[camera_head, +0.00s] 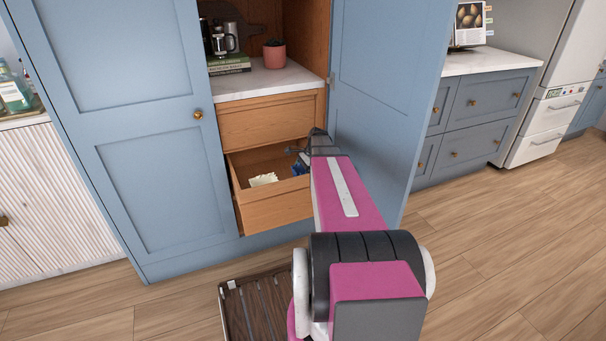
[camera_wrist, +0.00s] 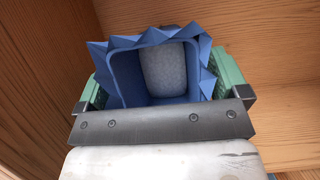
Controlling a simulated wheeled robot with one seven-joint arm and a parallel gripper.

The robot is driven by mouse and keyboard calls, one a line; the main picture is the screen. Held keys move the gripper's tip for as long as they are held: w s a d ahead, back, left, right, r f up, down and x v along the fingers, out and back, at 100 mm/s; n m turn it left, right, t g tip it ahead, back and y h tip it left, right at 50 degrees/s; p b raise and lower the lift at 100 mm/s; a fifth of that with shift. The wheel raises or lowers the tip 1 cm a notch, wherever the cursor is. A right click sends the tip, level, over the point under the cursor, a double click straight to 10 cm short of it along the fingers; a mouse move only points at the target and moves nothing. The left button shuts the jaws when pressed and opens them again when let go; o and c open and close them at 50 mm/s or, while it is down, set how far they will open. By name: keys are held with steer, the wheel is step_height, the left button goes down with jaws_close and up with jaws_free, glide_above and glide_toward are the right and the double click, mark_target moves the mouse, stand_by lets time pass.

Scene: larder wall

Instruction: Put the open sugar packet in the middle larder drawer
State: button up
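The open sugar packet is blue with a jagged torn top. In the wrist view the packet (camera_wrist: 127,75) shows its open mouth toward the camera, with a pale grey-blue mass inside. My gripper (camera_wrist: 165,80) has its green pads against both sides of the packet. In the head view my gripper (camera_head: 303,154) is over the right part of the open wooden larder drawer (camera_head: 275,212), and a bit of the blue packet (camera_head: 299,169) shows inside the drawer. Whether its base touches the drawer floor is hidden.
A cream crumpled packet (camera_head: 263,179) lies in the left part of the open drawer. A shut wooden drawer (camera_head: 270,122) is just above. Blue larder doors stand at the left (camera_head: 155,150) and right (camera_head: 385,90). Wooden walls surround the gripper in the wrist view.

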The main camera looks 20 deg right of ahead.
steer(key=v, duration=1.2)
steer(key=shift+r, duration=0.1)
steer(key=shift+c, duration=0.2)
stand_by(0.9)
